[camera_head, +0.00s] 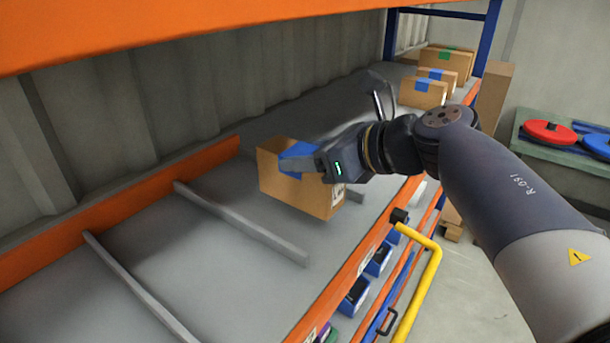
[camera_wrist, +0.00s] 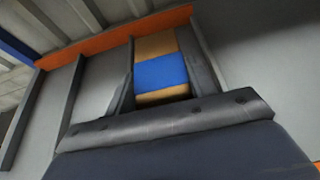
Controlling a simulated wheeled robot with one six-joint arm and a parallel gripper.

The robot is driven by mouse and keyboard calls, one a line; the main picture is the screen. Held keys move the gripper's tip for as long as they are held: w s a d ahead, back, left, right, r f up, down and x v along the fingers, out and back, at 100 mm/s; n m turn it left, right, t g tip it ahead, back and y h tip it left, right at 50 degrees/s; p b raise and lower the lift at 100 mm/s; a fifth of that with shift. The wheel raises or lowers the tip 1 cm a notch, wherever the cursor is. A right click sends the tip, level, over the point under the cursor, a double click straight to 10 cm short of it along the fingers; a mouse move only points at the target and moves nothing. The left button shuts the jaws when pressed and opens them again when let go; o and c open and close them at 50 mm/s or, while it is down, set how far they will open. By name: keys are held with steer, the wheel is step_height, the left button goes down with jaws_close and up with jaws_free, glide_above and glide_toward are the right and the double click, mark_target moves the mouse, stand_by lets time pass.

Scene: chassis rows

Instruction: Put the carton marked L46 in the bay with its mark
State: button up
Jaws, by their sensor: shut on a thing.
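A brown carton (camera_head: 292,190) with blue tape is held in my gripper (camera_head: 318,162) over the grey shelf deck (camera_head: 215,262). A white label on its right-hand side is partly visible, but I cannot read its full mark. In the wrist view the carton (camera_wrist: 155,45) shows its blue band between the dark fingers. The carton is right of a grey divider (camera_head: 240,222) in the head view. I cannot tell whether its bottom touches the deck.
Another grey divider (camera_head: 140,290) lies further left. An orange back rail (camera_head: 125,192) runs along the deck. Several taped cartons (camera_head: 424,92) stand at the far end. A yellow rail (camera_head: 420,290) is in front, with blue bins (camera_head: 355,295) below. An orange beam (camera_head: 150,30) hangs overhead.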

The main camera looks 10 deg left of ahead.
steer(key=shift+f, duration=1.75)
steer(key=shift+f+b, duration=0.2)
steer(key=shift+b, duration=0.1)
steer(key=o, duration=1.3)
steer(key=shift+c, duration=0.2)
steer(key=shift+r, duration=0.25)
steer(key=v, duration=1.2)
steer(key=shift+b, duration=0.45)
steer(key=shift+s, duration=0.1)
